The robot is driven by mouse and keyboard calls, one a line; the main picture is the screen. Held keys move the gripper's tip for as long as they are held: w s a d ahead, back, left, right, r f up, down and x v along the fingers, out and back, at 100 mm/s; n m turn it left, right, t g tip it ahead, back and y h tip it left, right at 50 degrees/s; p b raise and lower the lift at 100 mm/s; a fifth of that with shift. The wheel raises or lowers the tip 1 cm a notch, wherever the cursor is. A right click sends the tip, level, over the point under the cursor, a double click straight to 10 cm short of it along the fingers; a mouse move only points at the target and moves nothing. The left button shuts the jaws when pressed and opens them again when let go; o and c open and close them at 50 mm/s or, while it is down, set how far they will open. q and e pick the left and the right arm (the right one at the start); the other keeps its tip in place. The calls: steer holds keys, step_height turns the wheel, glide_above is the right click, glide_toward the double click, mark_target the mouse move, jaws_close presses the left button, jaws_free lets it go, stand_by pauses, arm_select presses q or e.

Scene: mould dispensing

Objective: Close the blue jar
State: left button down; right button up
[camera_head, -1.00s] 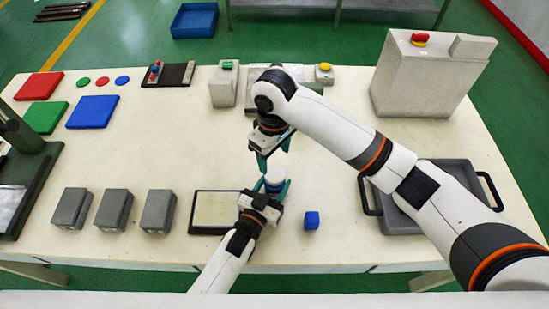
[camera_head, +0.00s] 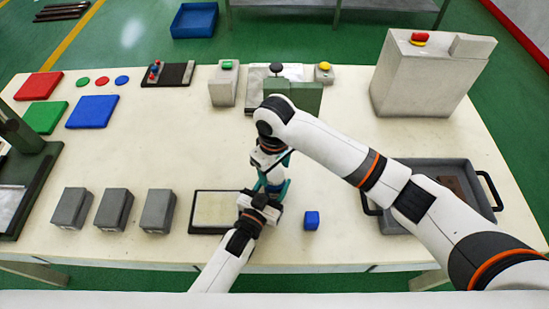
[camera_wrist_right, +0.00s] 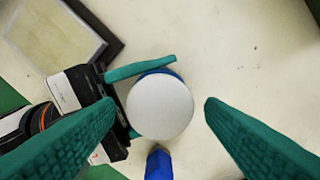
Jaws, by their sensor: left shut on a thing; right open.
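The blue jar (camera_wrist_right: 173,73) stands near the front middle of the table, seen from above in the right wrist view. A round white top (camera_wrist_right: 160,107) covers nearly all of it, with a blue edge showing; I cannot tell how firmly the top is seated. My left gripper (camera_head: 272,190) is shut around the jar from the front. My right gripper (camera_wrist_right: 160,103) is open, pointing down over the jar, one finger on each side and apart from the white top. In the head view my right arm and gripper (camera_head: 270,164) partly hide the jar.
A small blue block (camera_head: 312,220) stands just right of the jar. A framed pale plate (camera_head: 215,211) lies to its left, beside several grey blocks (camera_head: 157,210). A grey tray (camera_head: 432,165) lies right, under my right arm. Coloured discs (camera_head: 122,80) lie at the back left.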

steer(key=shift+f, duration=0.45)
steer(key=c, duration=1)
steer(key=o, duration=1.2)
steer(key=shift+c, duration=0.2)
steer(key=shift+r, duration=0.1)
